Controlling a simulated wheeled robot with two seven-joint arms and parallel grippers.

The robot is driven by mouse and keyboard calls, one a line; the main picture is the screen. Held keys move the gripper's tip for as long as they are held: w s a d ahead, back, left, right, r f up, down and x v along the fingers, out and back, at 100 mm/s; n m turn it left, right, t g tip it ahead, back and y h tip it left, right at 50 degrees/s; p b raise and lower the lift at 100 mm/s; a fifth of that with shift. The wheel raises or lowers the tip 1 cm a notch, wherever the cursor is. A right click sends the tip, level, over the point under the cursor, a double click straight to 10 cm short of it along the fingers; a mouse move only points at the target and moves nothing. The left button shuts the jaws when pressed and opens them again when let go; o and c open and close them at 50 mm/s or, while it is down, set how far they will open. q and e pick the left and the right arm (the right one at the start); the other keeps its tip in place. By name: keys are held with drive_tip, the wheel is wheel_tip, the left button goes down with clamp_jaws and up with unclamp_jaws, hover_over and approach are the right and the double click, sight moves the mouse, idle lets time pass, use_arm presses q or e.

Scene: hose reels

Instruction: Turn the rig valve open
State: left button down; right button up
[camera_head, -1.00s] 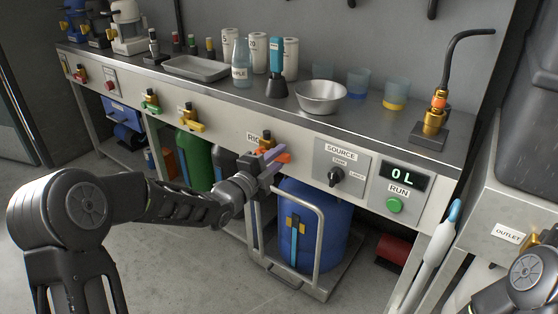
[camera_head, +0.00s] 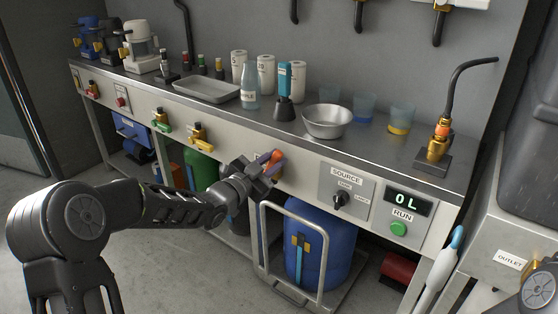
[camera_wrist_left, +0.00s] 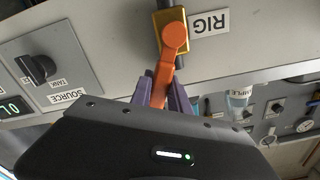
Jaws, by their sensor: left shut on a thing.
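The rig valve has a brass body (camera_wrist_left: 160,20) and an orange lever handle (camera_wrist_left: 172,42), on the bench's front panel beside the RIG label (camera_wrist_left: 208,22). In the head view its orange handle (camera_head: 278,155) shows at the tips of my left gripper (camera_head: 266,166), which largely hides the valve and its label. In the left wrist view, the purple fingers of my left gripper (camera_wrist_left: 162,92) are shut on the lever's free end, one on each side. My right gripper is out of view.
A blue drum (camera_head: 325,240) in a metal frame (camera_head: 264,245) stands below. Yellow (camera_head: 200,136) and green (camera_head: 161,122) valves sit to the left.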

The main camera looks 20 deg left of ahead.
use_arm(q)
drive_tip(key=n+p, duration=0.1)
drive_tip(key=a+n, duration=0.1)
drive_tip(key=shift+w+a+r+n+p, duration=0.3)
drive_tip(key=shift+r+n+p, duration=0.1)
drive_tip(key=shift+w+a+f+n+p, duration=0.15)
drive_tip(key=shift+a+n+p, duration=0.2)
drive_tip(key=shift+n, duration=0.3)
drive_tip(key=shift+w+a+r+n+p, duration=0.1)
drive_tip(key=shift+a+n+p, duration=0.25)
drive_tip(key=shift+n, duration=0.3)
drive_tip(key=c, duration=1.2)
unclamp_jaws()
drive_tip(key=shift+d, duration=0.1)
drive_tip(key=shift+c, duration=0.2)
drive_tip(key=shift+s, duration=0.1)
